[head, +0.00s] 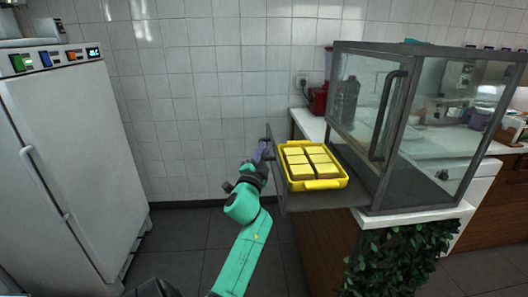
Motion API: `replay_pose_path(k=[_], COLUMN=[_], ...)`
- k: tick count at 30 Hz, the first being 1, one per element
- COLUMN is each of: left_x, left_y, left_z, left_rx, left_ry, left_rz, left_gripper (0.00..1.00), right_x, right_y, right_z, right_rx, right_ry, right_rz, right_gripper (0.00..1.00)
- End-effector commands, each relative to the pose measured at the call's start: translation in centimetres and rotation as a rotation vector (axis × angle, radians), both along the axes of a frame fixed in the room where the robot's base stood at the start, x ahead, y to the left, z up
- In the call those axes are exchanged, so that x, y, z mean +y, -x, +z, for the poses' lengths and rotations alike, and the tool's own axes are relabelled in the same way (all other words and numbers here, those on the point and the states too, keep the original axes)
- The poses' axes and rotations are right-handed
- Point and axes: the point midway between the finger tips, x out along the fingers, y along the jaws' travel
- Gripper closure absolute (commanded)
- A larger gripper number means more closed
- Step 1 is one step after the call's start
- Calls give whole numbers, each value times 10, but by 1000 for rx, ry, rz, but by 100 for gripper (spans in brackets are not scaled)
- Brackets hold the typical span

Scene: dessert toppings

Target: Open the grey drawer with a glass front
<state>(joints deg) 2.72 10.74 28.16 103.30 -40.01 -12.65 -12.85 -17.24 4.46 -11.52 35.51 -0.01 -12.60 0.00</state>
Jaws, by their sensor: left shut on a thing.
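The grey drawer (335,197) is pulled well out to the left from the glass display case (400,125). Its front (278,178) shows nearly edge-on, so the glass in it is hard to see. In the drawer sits a yellow tray (318,185) with several square cake pieces in it. My left gripper (262,151) is at the outer side of the drawer front, shut on what appears to be its handle. The handle itself is mostly hidden by the fingers. My right gripper is not in view.
A tall white fridge (65,150) stands at the left, with open dark floor (185,235) between it and the drawer. A red appliance (318,98) is on the counter behind the case. A leafy plant (395,260) is below the case at the front.

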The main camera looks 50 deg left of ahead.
Motion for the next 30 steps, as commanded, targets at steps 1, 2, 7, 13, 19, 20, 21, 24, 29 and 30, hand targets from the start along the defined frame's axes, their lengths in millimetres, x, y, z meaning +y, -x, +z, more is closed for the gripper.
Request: replay_pose_path(k=[1,2,7,13,19,20,21,24,29,30], left_x=[1,1,1,0,-4,-6,-9,-20,-44,-49], left_y=[1,1,1,0,5,8,12,29,62,71], left_z=[5,5,5,3,-1,-3,-4,-9,-20,-21], left_rx=[-7,-7,-7,-3,-1,-1,-1,0,0,0], left_ry=[-7,-7,-7,-3,-1,-1,-1,0,0,0], left_rz=[3,3,2,1,0,0,0,-1,1,2], left_gripper=[100,100,53,53,53,53,53,53,53,53], right_x=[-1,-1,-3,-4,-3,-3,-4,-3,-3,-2], right_y=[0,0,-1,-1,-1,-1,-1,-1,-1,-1], right_z=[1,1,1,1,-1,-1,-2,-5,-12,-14], right_rx=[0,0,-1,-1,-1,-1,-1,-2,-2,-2], right_ry=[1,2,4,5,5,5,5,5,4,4], right_rz=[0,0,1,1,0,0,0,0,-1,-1], right_gripper=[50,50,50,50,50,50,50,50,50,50])
